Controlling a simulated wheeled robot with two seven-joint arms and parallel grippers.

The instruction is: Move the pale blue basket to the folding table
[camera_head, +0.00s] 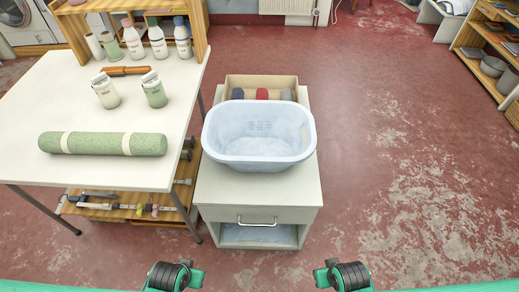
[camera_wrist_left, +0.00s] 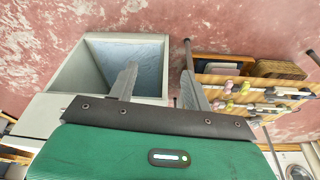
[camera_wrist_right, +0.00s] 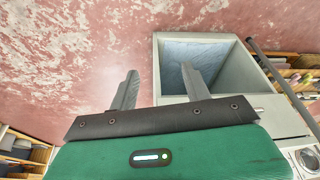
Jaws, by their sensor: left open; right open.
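The pale blue basket (camera_head: 258,150) is an empty-looking plastic tub. It stands upright on a small grey cabinet (camera_head: 258,188) in the middle of the head view. The white table (camera_head: 60,185) left of the cabinet may be the folding table. In the head view only parts of my arms show at the bottom edge, well in front of the cabinet. My left gripper (camera_wrist_left: 160,85) is open and empty in the left wrist view. My right gripper (camera_wrist_right: 160,90) is open and empty in the right wrist view. The basket shows in neither wrist view.
A green roll (camera_head: 103,143), two jars (camera_head: 130,90), a brown-handled tool (camera_head: 127,71) and several bottles (camera_head: 145,42) stand or lie on the white table. A cardboard box (camera_head: 262,84) sits behind the basket. The red floor (camera_head: 400,130) at right is clear.

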